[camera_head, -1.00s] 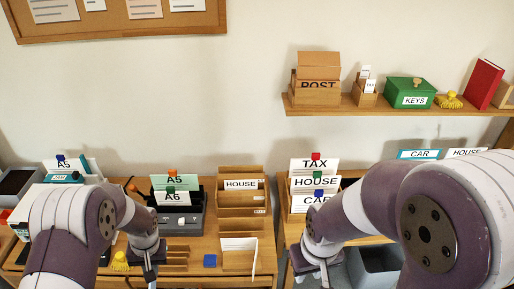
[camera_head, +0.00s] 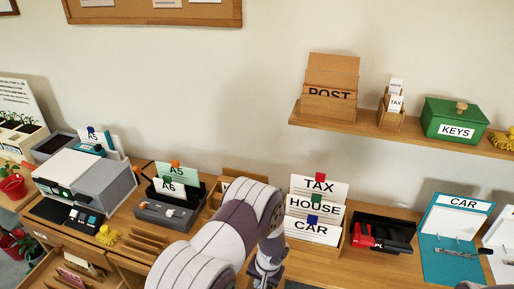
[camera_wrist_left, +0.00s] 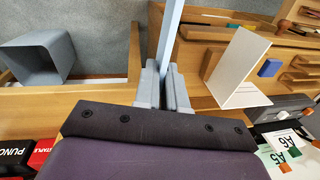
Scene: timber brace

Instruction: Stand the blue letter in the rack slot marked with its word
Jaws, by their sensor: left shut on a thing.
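My left gripper (camera_wrist_left: 165,78) is shut on a thin light-blue upright piece (camera_wrist_left: 170,30), which the left wrist view shows edge-on. It looks like the blue letter; no word on it is readable. In the head view my left wrist (camera_head: 268,262) is low in the picture, left of and nearer than the rack; its fingers and the held piece are not clearly visible there. The rack (camera_head: 342,240) has white cards marked TAX (camera_head: 318,187), HOUSE (camera_head: 312,208) and CAR (camera_head: 312,229), with red, green and blue tabs. My right gripper is out of view.
A black tray with red items (camera_head: 372,238) and a teal CAR clipboard (camera_head: 455,245) stand right of the rack. A grey holder with A5 and A6 cards (camera_head: 165,212) stands left. The wrist view shows a grey bin (camera_wrist_left: 35,55) and a white folded card (camera_wrist_left: 238,65).

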